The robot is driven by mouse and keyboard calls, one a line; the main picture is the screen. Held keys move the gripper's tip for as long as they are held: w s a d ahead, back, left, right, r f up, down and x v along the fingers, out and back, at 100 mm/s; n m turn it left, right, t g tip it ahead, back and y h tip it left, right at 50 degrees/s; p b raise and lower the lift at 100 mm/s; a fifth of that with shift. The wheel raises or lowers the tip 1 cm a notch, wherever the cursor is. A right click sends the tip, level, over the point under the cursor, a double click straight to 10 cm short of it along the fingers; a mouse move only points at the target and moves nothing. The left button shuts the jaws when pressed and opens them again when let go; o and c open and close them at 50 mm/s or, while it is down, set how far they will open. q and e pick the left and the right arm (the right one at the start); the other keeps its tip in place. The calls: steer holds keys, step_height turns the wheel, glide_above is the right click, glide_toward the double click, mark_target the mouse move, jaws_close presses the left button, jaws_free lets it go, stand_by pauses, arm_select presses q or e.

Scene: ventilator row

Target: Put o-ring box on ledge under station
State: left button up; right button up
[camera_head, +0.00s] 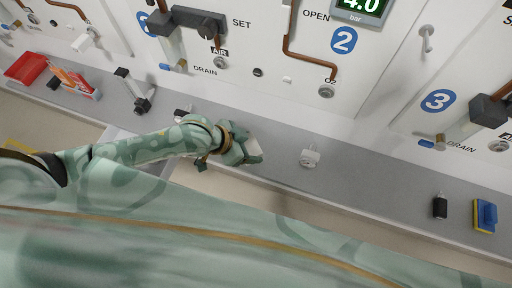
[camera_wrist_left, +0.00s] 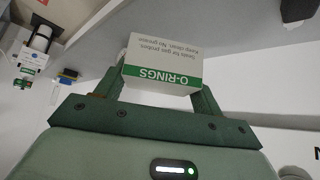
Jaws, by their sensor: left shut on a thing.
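The o-ring box (camera_wrist_left: 160,62) is white with a green band reading "O-RINGS", and shows between the fingers in the left wrist view. My left gripper (camera_wrist_left: 163,88) is shut on it. In the head view the left gripper (camera_head: 246,150) is over the front part of the grey ledge (camera_head: 365,174), with a pale part of the box (camera_head: 253,147) showing at its fingers. Whether the box touches the ledge is unclear. The ledge runs under the wall panels of station 2 (camera_head: 344,40) and station 3 (camera_head: 438,100). My right gripper is not in view.
A white fitting (camera_head: 310,157) stands on the ledge right of the gripper. A black item (camera_head: 440,206) and a blue-yellow sponge (camera_head: 485,215) lie further right. A black-and-white valve (camera_head: 135,90), an orange-white pack (camera_head: 75,80) and a red tray (camera_head: 26,68) are left. Ledge between fitting and black item is clear.

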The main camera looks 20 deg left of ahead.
mark_target(258, 145)
arm_select(q)
steer(key=w+f, duration=0.1)
steer(key=f, duration=0.1)
steer(key=w+d+f+b, duration=0.1)
steer(key=w+f+b, duration=0.1)
steer(key=w+f, duration=0.1)
steer(key=shift+d+f, duration=0.25)
steer(key=shift+f, duration=0.05)
step_height(258, 145, down, 3)
steer(key=shift+f+b, duration=0.1)
steer(key=shift+b, duration=0.5)
steer(key=o, duration=1)
